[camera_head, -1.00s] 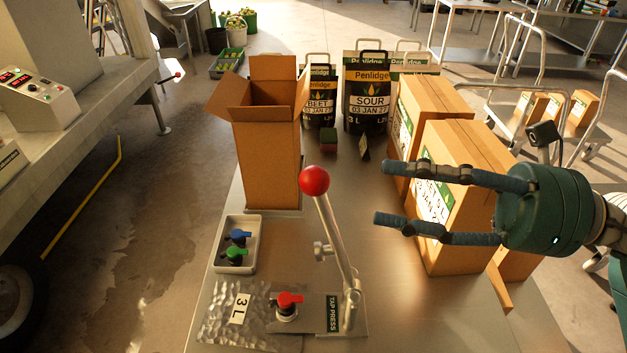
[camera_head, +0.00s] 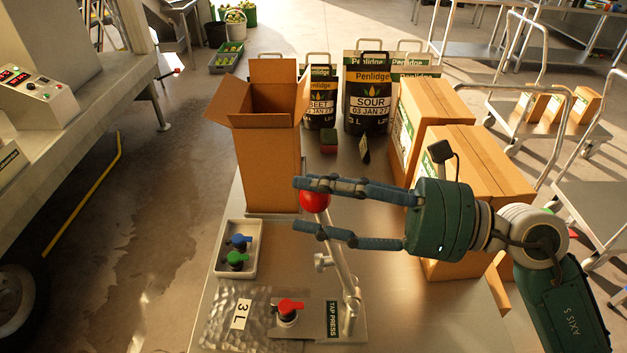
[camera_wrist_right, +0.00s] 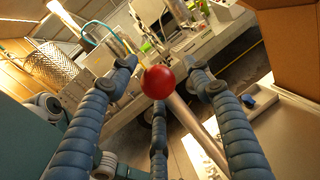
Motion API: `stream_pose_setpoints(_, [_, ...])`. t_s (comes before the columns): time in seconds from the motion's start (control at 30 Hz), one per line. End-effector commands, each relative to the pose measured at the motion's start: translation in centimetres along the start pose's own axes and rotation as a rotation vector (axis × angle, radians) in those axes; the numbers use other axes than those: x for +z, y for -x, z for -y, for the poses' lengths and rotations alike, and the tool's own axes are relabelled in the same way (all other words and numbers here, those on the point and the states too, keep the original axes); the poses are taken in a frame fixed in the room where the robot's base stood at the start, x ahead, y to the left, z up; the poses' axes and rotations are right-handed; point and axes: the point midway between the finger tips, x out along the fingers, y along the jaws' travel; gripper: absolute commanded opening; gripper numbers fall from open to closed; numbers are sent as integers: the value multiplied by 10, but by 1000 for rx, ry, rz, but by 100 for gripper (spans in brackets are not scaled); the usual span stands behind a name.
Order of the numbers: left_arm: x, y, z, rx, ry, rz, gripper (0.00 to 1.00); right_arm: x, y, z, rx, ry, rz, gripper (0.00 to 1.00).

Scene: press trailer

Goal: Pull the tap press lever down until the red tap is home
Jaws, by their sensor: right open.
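The tap press lever (camera_head: 338,250) stands raised, leaning a little left toward its top, with a red ball knob (camera_head: 315,201). The red tap (camera_head: 289,308) sits at the press base on a silver 3 L pouch, by the TAP PRESS plate (camera_head: 332,318). My right gripper (camera_head: 302,205) is open, its fingers above and below the knob in the head view. The upper finger partly hides the knob. In the right wrist view the red knob (camera_wrist_right: 158,82) shows between the spread fingers; I see no clear contact. My left gripper is not in view.
An open tall cardboard box (camera_head: 268,165) stands behind the lever. A white tray (camera_head: 257,268) with blue and green taps lies to the left. Closed boxes (camera_head: 430,85) and black Penlidge pouches (camera_head: 367,100) stand at the back and right.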

Motion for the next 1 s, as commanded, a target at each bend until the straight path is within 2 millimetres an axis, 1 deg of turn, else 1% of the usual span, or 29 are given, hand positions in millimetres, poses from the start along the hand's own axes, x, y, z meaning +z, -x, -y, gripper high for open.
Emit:
stream_pose_setpoints(0.03, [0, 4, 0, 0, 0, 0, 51, 2, -4, 0, 0, 0, 1, 50])
stream_pose_setpoints(0.1, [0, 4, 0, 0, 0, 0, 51, 1, -7, 0, 0, 0, 1, 50])
stream_pose_setpoints(0.37, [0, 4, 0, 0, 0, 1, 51, 0, -8, 0, -1, 1, 0, 50])
stream_pose_setpoints(0.4, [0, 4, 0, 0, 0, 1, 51, 0, -8, 0, -1, 1, 0, 46])
stream_pose_setpoints(0.47, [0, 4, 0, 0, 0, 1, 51, 0, -8, 0, 0, 1, 0, 34])
stream_pose_setpoints(0.5, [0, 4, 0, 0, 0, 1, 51, 0, -8, 0, 0, 1, 0, 26])
stream_pose_setpoints(0.63, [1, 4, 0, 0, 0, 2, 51, -1, -8, 0, -1, 1, -1, 0])
stream_pose_setpoints(0.87, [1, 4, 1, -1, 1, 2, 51, -2, -8, 1, -1, 2, -8, 0])
stream_pose_setpoints(1.0, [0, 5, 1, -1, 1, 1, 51, -3, -10, 8, -6, 10, -38, 0])
